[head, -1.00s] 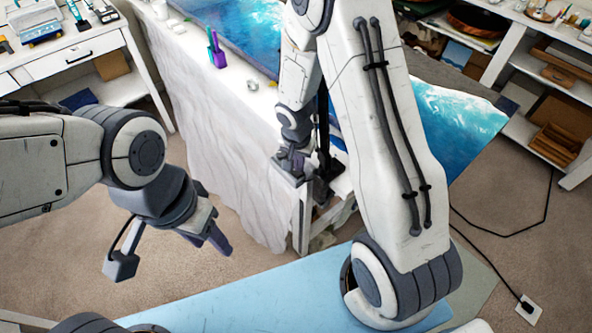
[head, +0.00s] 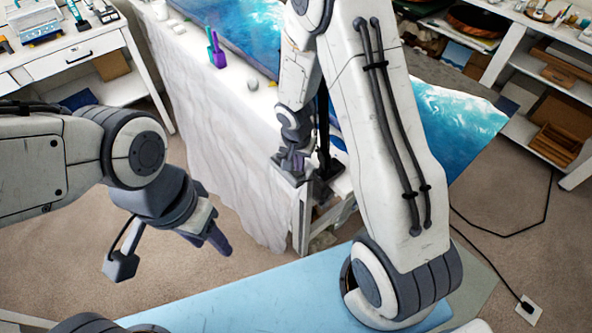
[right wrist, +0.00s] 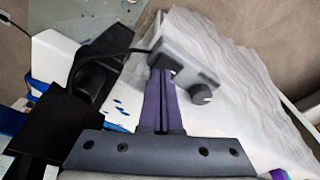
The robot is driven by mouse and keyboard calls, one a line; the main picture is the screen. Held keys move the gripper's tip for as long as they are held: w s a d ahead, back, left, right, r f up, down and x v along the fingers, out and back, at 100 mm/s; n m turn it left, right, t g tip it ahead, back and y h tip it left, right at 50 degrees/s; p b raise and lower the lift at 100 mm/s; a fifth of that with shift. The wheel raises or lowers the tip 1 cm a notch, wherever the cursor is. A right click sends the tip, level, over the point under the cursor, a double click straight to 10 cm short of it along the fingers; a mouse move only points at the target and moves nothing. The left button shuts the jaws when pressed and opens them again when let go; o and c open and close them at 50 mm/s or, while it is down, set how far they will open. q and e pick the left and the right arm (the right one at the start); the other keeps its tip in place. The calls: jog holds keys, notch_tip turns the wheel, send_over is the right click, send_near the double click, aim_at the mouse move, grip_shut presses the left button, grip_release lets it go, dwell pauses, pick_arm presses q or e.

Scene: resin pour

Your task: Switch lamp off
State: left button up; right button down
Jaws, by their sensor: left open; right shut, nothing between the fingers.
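A grey control box with a round dark knob (right wrist: 202,94) sits on the white-draped table corner in the right wrist view. A black cable joins the box to a black stand base (right wrist: 95,78), which looks like the lamp's. A dark upright post (head: 323,125) shows in the head view; no lamp head can be made out. My right gripper (right wrist: 162,75) is shut and empty, its tips at the box's end away from the knob. Whether they touch is unclear. In the head view it (head: 292,165) is at the table corner. My left gripper (head: 220,240) is open and empty over the floor.
A white desk (head: 75,62) stands at the left, shelves (head: 545,90) at the right. A cable (head: 500,234) lies on the floor.

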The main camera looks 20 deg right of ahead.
aim_at(299, 174)
jog(key=shift+f+b, duration=0.9)
jog(key=shift+b, duration=0.1)
dwell(0.7)
jog(key=shift+r, duration=0.15)
jog(key=shift+r+p, duration=2.7)
jog(key=shift+r, duration=0.75)
jog(key=s+a+r+n, duration=0.6)
jog(key=s+a+r, duration=0.1)
jog(key=a+r, duration=0.15)
jog(key=s+a+r+n+y, duration=0.1)
jog(key=s+r+n, duration=0.3)
jog(key=s, duration=0.4)
jog(key=s+a+r+n+g+y+b, duration=0.1)
jog(key=s+a+r+n, duration=0.3)
jog(key=s, duration=0.4)
jog(key=shift+s+a+r+n, duration=0.2)
jog(key=shift+s+a+n, duration=0.1)
jog(key=shift+n, duration=0.4)
